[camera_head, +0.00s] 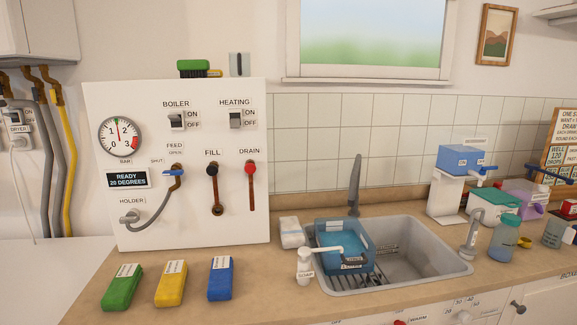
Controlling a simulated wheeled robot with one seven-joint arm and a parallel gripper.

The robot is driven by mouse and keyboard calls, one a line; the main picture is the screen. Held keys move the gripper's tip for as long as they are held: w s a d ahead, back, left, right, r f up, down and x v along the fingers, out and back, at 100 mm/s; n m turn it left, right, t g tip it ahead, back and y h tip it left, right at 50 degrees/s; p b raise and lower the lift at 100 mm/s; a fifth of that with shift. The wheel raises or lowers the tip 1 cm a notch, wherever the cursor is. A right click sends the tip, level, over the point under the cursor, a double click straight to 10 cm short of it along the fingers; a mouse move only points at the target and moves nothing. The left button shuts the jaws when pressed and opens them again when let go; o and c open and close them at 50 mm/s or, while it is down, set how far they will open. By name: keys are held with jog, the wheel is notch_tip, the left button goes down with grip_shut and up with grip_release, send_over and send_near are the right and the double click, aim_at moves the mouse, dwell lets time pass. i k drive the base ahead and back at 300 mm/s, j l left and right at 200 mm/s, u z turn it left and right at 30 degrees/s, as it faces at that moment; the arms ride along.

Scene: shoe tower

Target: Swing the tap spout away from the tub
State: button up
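A translucent blue tub (361,232) stands in the left part of the grey sink, with bluish contents and a dark labelled item at its front. A white fixture (305,266) marked SOAP stands at the sink's front left, and its thin white spout (326,249) reaches right over the tub. A grey curved, tap-like piece (471,238) stands at the sink's right rim, apart from the tub. A tall dark grey upright piece (355,186) rises behind the tub. I cannot tell for sure which of these is the tap spout. My gripper is not in view.
The sink's right basin (425,252) looks empty. Green (122,288), yellow (171,284) and blue (220,279) blocks lie on the counter at left. A boiler panel (200,220) stands behind them. Bottles, tubs and a blue-topped dispenser (461,158) crowd the right side.

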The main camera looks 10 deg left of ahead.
aim_at(355, 183)
jog(key=u, duration=0.35)
jog(key=i+j, duration=0.15)
jog(key=i, duration=0.4)
jog(key=i+j, duration=0.1)
jog(key=i, duration=0.45)
